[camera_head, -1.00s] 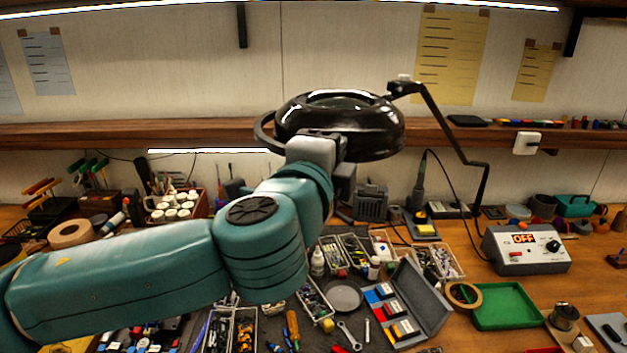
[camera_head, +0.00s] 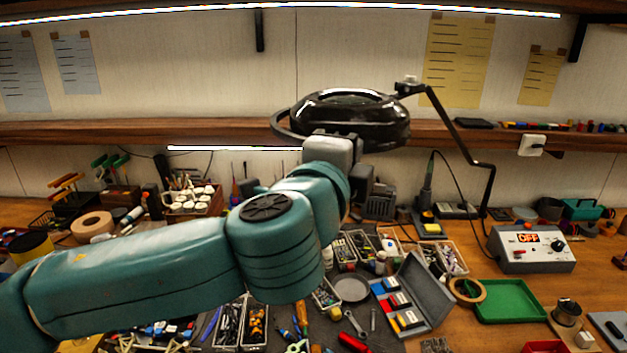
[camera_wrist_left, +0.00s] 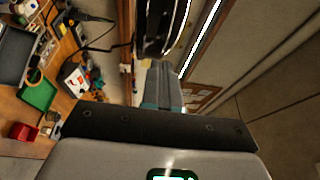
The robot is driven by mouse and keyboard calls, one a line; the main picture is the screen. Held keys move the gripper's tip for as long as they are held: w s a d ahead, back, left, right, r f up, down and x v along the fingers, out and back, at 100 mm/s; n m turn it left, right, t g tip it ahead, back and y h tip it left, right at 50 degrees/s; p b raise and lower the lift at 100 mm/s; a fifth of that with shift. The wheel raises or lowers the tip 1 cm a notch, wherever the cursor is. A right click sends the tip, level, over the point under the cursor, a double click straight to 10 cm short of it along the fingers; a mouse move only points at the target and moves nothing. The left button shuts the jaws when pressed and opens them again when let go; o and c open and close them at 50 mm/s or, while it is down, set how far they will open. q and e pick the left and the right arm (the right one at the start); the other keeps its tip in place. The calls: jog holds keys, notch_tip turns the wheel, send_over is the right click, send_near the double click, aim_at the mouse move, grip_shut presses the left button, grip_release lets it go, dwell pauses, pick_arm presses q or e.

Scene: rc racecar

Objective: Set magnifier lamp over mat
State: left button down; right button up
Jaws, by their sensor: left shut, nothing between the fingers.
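The magnifier lamp has a glossy black round head (camera_head: 352,112) with a handle ring at its left. Its thin black jointed arm (camera_head: 462,130) runs down to the bench at the right. The lamp head hangs above the bench, in front of the shelf. My left gripper (camera_head: 345,150) is just under the head's near side, shut with nothing held; whether it touches the lamp is unclear. In the left wrist view my gripper (camera_wrist_left: 162,85) points toward the dark lamp head (camera_wrist_left: 160,25). A dark grey mat (camera_head: 380,342) lies on the bench, largely covered by trays and my arm.
On the bench are an open grey case (camera_head: 425,290), a green tray (camera_head: 508,302), a tape roll and a grey station reading OFF (camera_head: 532,248). Several part trays and tools crowd the middle. A wooden shelf (camera_head: 220,131) runs behind the lamp.

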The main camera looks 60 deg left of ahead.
pick_arm(q)
jog(key=s+a+p+v, duration=0.1)
jog(key=v, duration=0.7)
jog(key=shift+s+a, duration=0.2)
jog(key=shift+f, duration=0.1)
